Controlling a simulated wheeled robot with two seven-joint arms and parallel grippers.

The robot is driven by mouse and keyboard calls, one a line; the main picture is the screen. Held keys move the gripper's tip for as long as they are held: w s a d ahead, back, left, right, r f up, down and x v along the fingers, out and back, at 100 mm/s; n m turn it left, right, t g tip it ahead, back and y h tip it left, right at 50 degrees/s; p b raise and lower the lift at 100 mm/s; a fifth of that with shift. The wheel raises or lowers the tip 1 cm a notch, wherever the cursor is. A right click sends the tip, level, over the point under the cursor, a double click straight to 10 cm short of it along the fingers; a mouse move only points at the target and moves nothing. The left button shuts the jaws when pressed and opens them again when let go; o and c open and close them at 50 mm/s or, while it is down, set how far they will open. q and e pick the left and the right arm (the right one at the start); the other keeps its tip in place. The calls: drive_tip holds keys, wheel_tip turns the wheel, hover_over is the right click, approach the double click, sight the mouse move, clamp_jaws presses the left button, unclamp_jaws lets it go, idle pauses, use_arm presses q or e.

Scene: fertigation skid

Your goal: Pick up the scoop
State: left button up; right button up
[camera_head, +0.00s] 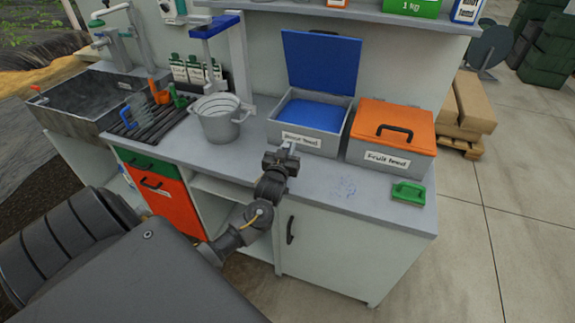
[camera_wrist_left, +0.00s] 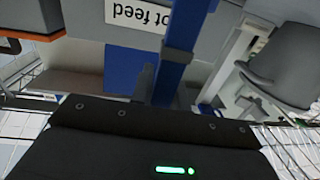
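Coloured hand tools lie on the dark drain rack by the sink: a blue one (camera_head: 126,115), an orange one (camera_head: 160,93) and a green one (camera_head: 180,99). They are too small to tell which is the scoop. My left gripper (camera_head: 290,149) is over the bench's front edge, before the open blue-lidded feed bin (camera_head: 305,139), well right of the rack. In the left wrist view, a blue bar (camera_wrist_left: 175,60) crosses in front of the bin's label. My right gripper is not in view.
A grey bucket (camera_head: 220,122) stands between rack and blue bin. An orange-lidded bin (camera_head: 393,125), shut, stands right of the blue one. A green brush-like block (camera_head: 408,192) lies at the bench's right end. A blue-topped stand (camera_head: 238,60) rises behind the bucket.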

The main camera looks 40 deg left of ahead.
use_arm(q)
clamp_jaws()
